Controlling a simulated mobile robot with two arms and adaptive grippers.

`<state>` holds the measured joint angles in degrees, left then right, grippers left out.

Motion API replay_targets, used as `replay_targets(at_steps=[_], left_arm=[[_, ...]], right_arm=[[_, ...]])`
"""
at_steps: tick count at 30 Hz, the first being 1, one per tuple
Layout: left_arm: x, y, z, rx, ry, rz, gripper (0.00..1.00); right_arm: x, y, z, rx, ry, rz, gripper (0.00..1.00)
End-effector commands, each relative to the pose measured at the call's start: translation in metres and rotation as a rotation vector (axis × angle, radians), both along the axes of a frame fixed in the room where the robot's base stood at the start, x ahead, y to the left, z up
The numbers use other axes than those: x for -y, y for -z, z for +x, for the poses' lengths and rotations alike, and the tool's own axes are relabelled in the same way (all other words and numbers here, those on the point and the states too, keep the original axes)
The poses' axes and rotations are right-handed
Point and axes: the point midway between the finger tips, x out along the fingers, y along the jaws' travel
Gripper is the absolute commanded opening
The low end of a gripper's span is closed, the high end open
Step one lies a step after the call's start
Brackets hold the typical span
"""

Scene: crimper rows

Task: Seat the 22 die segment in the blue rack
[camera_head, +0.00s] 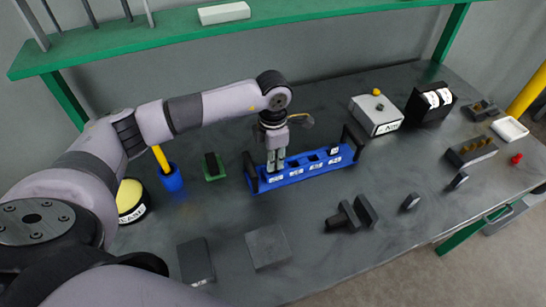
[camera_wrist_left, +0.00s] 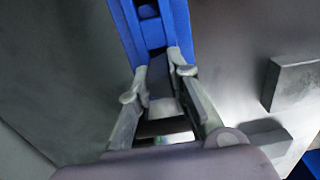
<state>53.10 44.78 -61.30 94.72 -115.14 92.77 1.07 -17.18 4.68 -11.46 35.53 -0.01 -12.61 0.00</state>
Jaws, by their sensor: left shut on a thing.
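The blue rack (camera_head: 314,171) lies on the dark bench, with a row of sockets and white labels too small to read. It also shows in the left wrist view (camera_wrist_left: 181,25). My left gripper (camera_head: 276,168) points down at the rack's left part. In the left wrist view, my left gripper (camera_wrist_left: 160,80) is shut on a dark grey die segment (camera_wrist_left: 158,78), in line with the rack. I cannot tell how deep the segment sits in a socket, nor read its number. My right gripper is not in view.
A dark block with a white tag (camera_head: 334,151) sits toward the rack's right end. A small green tray (camera_head: 215,177) and a blue cup (camera_head: 172,181) stand left. Dark blocks (camera_head: 267,246) lie in front. A white box (camera_head: 376,114) stands behind right.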

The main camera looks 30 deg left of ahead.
Motion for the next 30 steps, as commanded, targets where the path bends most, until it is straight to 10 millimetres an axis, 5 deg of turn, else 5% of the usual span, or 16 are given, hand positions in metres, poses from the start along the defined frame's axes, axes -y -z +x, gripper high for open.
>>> replay_targets(at_steps=[29,30], left_arm=[[0.0,0.026,0.0,0.001,-0.001,0.0,0.0],[0.0,0.024,0.0,0.001,-0.001,0.0,0.2]], right_arm=[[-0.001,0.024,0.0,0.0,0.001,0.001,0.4],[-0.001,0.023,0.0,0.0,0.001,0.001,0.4]])
